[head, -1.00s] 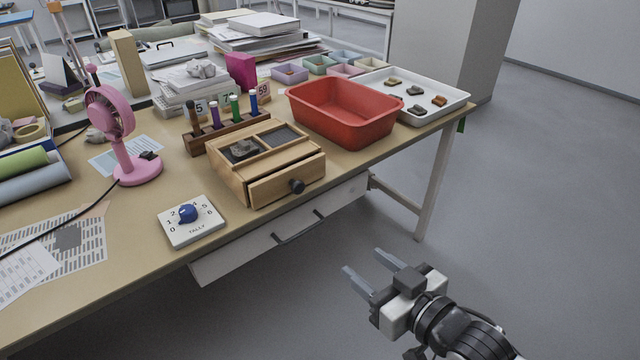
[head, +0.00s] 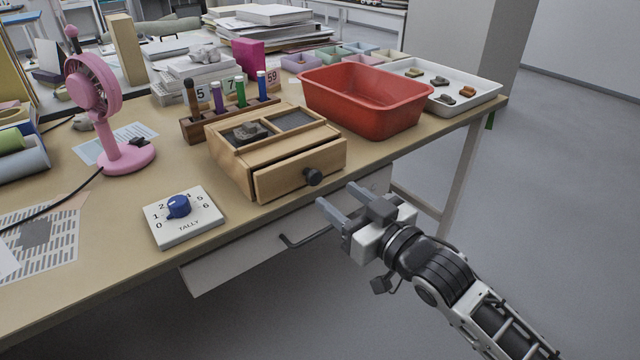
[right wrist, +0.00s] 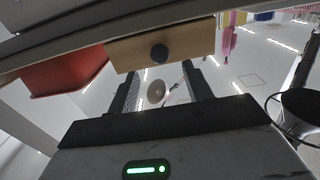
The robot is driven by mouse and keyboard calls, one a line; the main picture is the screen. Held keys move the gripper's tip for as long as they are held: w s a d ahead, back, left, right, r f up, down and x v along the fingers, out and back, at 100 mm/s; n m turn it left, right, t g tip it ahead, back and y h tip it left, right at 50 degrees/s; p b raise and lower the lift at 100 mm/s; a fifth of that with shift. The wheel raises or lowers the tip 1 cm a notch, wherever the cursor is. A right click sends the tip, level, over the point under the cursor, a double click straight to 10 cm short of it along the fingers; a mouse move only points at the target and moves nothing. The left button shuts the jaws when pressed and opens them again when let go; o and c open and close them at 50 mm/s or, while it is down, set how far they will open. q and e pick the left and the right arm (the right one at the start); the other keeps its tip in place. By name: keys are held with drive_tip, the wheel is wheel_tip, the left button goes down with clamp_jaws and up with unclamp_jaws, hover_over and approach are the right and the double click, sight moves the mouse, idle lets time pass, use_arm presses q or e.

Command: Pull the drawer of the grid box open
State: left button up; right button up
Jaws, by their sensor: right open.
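The wooden grid box (head: 232,162) stands near the front edge of the table, with a grey sherd (head: 250,131) in one top compartment. Its drawer (head: 288,180) sits slightly out of the front, with a dark round knob (head: 313,177) on its face. My right gripper (head: 334,204) is open and empty, just in front of and a little below the knob. In the right wrist view the drawer face (right wrist: 185,45) and the knob (right wrist: 159,53) show beyond the open fingers, apart from them. My left gripper is not in view.
A red tub (head: 368,125) stands right of the box, beside a white tray (head: 477,97) with several sherds. A tally dial (head: 184,220) lies to the left and a marker rack (head: 190,129) behind. A table drawer handle (head: 305,238) is below my right gripper.

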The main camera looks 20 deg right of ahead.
sight(316, 180)
drive_tip(key=x, duration=0.6)
drive_tip(key=shift+w+b, duration=0.3)
drive_tip(key=shift+b, duration=0.1)
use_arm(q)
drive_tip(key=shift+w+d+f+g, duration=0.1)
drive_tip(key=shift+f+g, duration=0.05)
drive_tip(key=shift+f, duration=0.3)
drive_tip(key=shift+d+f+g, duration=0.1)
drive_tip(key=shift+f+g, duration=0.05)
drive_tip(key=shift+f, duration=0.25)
use_arm(e)
drive_tip(key=shift+a, duration=0.1)
